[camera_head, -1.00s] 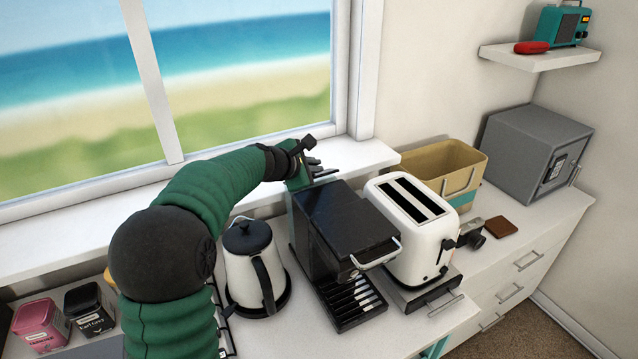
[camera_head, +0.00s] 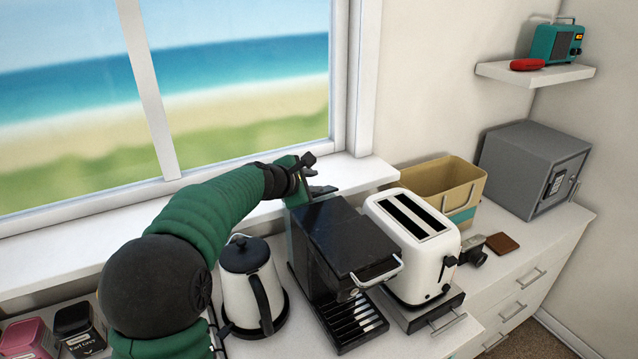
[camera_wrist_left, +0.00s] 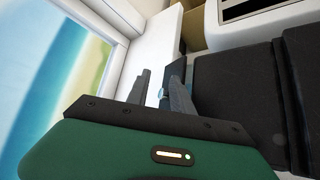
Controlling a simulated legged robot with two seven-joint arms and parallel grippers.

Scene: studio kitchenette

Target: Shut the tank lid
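The black coffee machine (camera_head: 342,238) stands on the counter, with a silver handle at its front and a green side at its back left. My left gripper (camera_head: 315,176) is at its back edge, by the window sill. In the left wrist view, its two grey fingers (camera_wrist_left: 160,92) are apart with a gap between them. A dark upright panel (camera_wrist_left: 176,72) shows just beyond the fingers, beside the black machine top (camera_wrist_left: 228,98); it may be the tank lid. I cannot tell whether a finger touches it. The tank itself is mostly hidden. My right gripper is not in view.
A white kettle (camera_head: 248,285) stands left of the machine, under my left arm. A white toaster (camera_head: 415,262) stands close on its right. A tan bin (camera_head: 438,180) and grey safe (camera_head: 525,168) are farther right. The window sill (camera_head: 365,172) runs behind.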

